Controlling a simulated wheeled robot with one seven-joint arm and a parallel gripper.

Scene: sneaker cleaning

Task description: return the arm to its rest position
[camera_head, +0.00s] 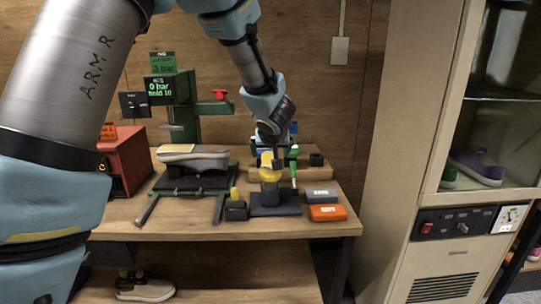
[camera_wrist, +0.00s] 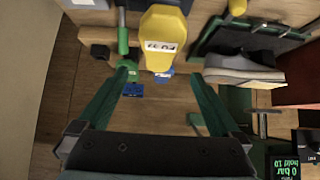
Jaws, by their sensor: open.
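My gripper (camera_head: 277,152) hangs at the end of my arm, over the back right part of the workbench (camera_head: 300,228). In the wrist view its two green fingers (camera_wrist: 162,74) are wide apart, with nothing between them that I can see held. A yellow labelled tool (camera_wrist: 163,32) shows just beyond the fingertips. In the head view this yellow tool (camera_head: 269,174) sits on a dark stand (camera_head: 276,209), close below the gripper; whether they touch is unclear. My arm is extended and bent downward from the top of the head view.
A grey sneaker (camera_head: 195,157) lies on a black and green fixture beside a green press (camera_head: 182,117) and red box (camera_head: 127,158). A green-handled tool (camera_head: 294,160) stands right of the gripper. Grey and orange blocks (camera_head: 327,212) lie front right. A tall cabinet (camera_head: 410,130) stands right.

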